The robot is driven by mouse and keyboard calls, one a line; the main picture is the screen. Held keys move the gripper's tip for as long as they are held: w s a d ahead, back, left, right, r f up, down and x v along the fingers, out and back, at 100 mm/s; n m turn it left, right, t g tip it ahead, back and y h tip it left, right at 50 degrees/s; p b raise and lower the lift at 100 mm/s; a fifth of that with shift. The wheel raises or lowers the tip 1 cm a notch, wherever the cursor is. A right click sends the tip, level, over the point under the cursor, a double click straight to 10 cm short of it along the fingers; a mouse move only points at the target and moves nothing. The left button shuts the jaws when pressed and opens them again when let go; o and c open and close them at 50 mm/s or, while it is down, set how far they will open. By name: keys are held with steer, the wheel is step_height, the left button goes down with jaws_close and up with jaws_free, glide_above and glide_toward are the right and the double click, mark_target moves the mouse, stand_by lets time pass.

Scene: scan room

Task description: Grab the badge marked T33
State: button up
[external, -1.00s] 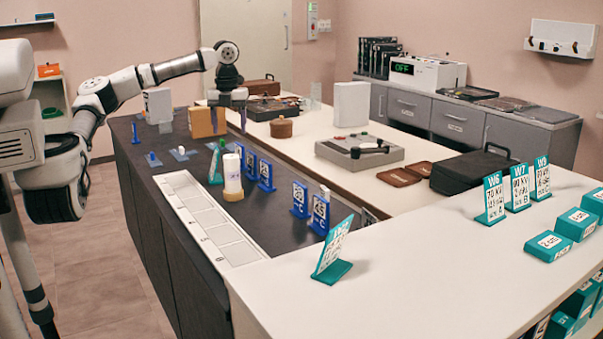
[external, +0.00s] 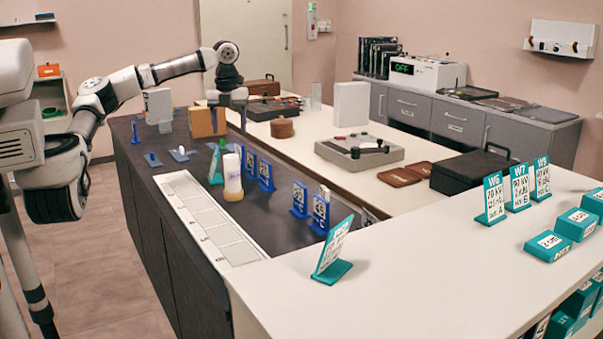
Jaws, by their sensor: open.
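No badge marking T33 can be read in the external view. Several blue upright badges stand on the dark counter: a pair (external: 265,175) behind the white cylinder, and a nearer pair made up of one badge (external: 299,199) and another (external: 320,213) beside it. Their print is too small to read. My gripper (external: 233,100) hangs at the far end of the dark counter, beside and behind the tan block (external: 206,122). It is open, apart from the blue badges; its fingertips are hard to make out and no held object shows.
A white cylinder with a yellow base (external: 232,178) and a green stand (external: 216,165) stand before the blue badges. A white slotted strip (external: 206,215) runs along the counter's front edge. A teal sign (external: 332,252) stands on the near white counter (external: 420,270).

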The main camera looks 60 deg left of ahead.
steer(key=shift+o, duration=0.4)
steer(key=w+d+f+m+t+b, duration=0.2)
steer(key=w+d+f+m+b, duration=0.25)
steer(key=w+d+m, duration=0.35)
steer(key=m+t+h+b, duration=0.1)
steer(key=m+t, duration=0.1)
steer(key=m, duration=0.4)
glide_toward(323, 191)
steer(key=p+x, duration=0.2)
steer(key=x, duration=1)
steer(key=shift+a, duration=0.15)
steer(key=c, duration=1)
